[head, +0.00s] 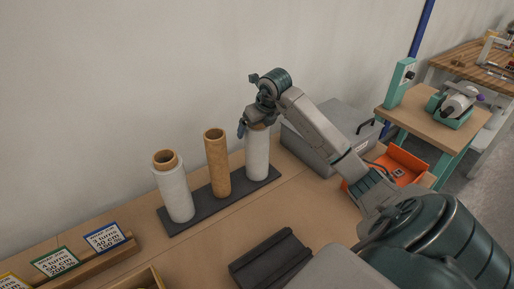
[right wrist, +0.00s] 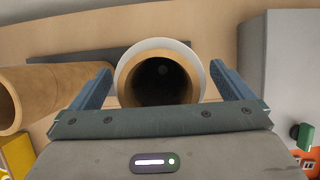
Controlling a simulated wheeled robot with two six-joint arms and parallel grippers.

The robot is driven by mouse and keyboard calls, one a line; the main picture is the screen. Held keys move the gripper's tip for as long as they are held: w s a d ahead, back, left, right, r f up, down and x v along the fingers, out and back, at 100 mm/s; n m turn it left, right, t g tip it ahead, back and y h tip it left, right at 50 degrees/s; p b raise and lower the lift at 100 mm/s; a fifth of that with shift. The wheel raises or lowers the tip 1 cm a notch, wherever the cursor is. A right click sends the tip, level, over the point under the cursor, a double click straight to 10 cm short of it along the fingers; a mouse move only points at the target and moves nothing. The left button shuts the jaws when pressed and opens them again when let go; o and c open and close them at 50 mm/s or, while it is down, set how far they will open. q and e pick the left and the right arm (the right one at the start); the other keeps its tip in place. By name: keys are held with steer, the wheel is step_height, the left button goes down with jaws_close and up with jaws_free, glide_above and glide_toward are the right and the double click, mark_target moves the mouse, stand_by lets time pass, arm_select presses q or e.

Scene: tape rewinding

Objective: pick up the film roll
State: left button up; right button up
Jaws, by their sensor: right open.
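A white film roll (head: 257,158) with a brown core stands upright on the right end of a dark base (head: 211,207). My right gripper (head: 256,124) is at its top in the head view, covering its upper end. In the right wrist view the roll's open end (right wrist: 160,47) shows between the two blue fingers, which stand apart on either side. I cannot tell whether they touch it. A second white roll (head: 176,192) stands at the left end of the base. A bare brown tube (head: 217,165) stands between the rolls. My left gripper is not in view.
A grey box (head: 325,135) stands behind and right of the roll, with an orange tray (head: 402,162) beyond. A black grooved block (head: 270,262) lies at the front. Label cards (head: 55,262) stand at the left. A wall runs behind the table.

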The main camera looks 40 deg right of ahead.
steer(key=c, duration=0.9)
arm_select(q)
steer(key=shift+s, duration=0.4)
arm_select(e)
steer(key=shift+r, duration=0.1)
steer(key=c, duration=1.1)
steer(key=shift+r, duration=0.1)
